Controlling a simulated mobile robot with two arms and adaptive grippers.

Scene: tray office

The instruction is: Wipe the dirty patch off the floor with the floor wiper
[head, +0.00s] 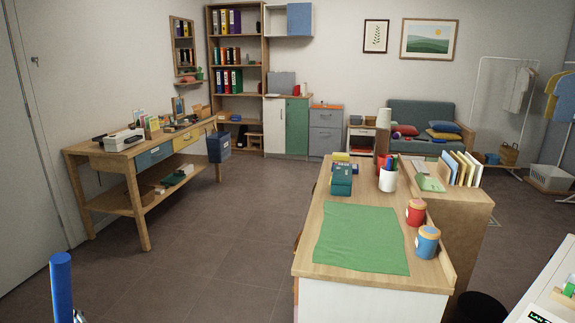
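A thick blue upright rod (62,287) rises from the bottom left edge. It looks like the top of a handle, perhaps the floor wiper's; its lower part is out of frame. A small pale grey piece (79,316) shows beside it at the bottom edge. It may be part of my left gripper, but too little shows to tell whether it holds the rod. My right gripper is not in view. No dirty patch is visible on the brown tiled floor (210,225).
A wooden desk (145,210) stands along the left wall. A wooden counter (318,240) with a green mat (360,238) and jars stands at centre right. A white surface (548,285) and a dark bin (480,308) are at lower right. The floor between desk and counter is clear.

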